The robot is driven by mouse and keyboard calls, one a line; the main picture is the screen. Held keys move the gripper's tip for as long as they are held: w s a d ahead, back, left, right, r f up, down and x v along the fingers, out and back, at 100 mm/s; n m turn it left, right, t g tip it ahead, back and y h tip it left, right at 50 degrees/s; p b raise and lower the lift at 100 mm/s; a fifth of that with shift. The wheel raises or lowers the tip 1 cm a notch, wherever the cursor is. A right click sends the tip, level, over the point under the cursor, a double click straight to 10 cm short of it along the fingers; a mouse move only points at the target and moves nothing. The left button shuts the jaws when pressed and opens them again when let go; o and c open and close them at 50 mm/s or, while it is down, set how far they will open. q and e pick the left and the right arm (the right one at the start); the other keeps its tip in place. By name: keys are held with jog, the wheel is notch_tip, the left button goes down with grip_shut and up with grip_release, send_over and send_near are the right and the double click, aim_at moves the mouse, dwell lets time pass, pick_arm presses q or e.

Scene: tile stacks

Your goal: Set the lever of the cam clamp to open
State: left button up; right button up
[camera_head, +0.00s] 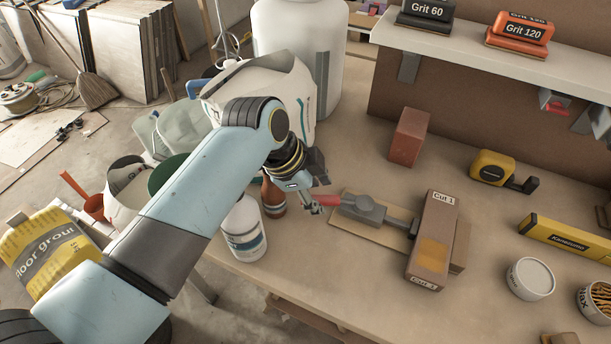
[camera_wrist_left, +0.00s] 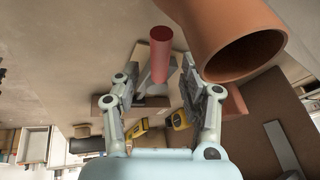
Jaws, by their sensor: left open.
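The cam clamp (camera_head: 366,210) is a grey tool on a pale board on the workbench, beside a brown block marked "Cut 1" (camera_head: 434,238). Its lever has a red handle (camera_head: 326,199) pointing left. In the left wrist view the red handle (camera_wrist_left: 160,55) lies between the spread fingers, with a gap on both sides. My left gripper (camera_head: 312,204) is open at the handle's end in the head view, partly hidden by my wrist. In the left wrist view the open left gripper (camera_wrist_left: 163,95) holds nothing. My right gripper is not in view.
A brown bottle (camera_head: 272,198) stands just left of the gripper; a brown open-ended cylinder (camera_wrist_left: 235,45) looms close in the left wrist view. A reddish block (camera_head: 408,137) stands behind the clamp. Bench front of the clamp is clear.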

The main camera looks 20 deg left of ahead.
pick_arm(q)
jog(key=v, duration=1)
jog(key=shift+r, duration=0.1)
